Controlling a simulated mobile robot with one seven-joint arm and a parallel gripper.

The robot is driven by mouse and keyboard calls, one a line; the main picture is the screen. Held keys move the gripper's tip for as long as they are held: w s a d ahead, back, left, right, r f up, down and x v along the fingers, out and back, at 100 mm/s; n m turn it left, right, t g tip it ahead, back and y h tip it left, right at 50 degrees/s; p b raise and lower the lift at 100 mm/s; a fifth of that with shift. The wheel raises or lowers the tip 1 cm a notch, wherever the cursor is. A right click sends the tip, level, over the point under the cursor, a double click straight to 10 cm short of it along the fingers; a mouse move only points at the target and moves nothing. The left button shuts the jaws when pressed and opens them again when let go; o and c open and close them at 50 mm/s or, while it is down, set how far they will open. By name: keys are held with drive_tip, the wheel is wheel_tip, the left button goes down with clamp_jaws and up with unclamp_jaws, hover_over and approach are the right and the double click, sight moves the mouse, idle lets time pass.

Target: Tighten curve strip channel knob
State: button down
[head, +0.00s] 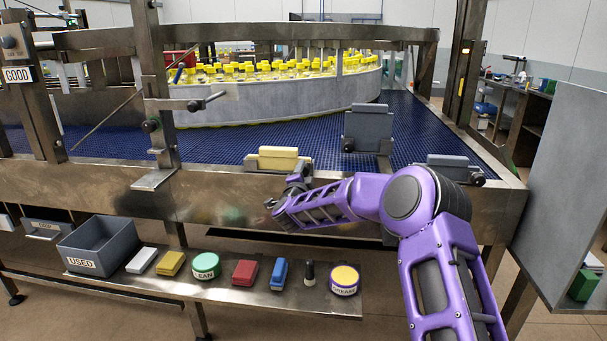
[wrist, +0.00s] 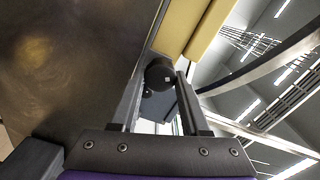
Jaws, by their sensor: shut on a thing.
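My gripper (head: 297,180) is at the front rail of the conveyor, just below a yellow strip block (head: 278,158) held in a metal bracket. In the wrist view, the yellow strip (wrist: 182,25) runs along the top, beyond the fingers. A round black knob (wrist: 160,72) sits between the two fingertips of my gripper (wrist: 160,82), which is shut on it. In the head view this knob is hidden by my gripper. The knob's tightness cannot be told.
Grey blocks stand on the rail to the right, one tall (head: 368,128) and one low (head: 446,168). A lower shelf (head: 225,283) holds a USED bin (head: 97,246), a green tin (head: 206,266), a GREASE tin (head: 344,280) and several small blocks. Yellow-capped bottles (head: 270,70) fill the curved lane.

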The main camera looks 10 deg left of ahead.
drive_tip(key=m, duration=0.6)
drive_tip(key=shift+f, duration=0.2)
drive_tip(key=shift+m, duration=0.3)
drive_tip(key=shift+c, duration=1.9)
unclamp_jaws()
drive_tip(key=shift+s, duration=0.1)
drive_tip(key=shift+r, duration=0.1)
drive_tip(key=s, duration=1.7)
drive_tip(key=shift+s+a, duration=0.2)
drive_tip(key=shift+a, duration=0.1)
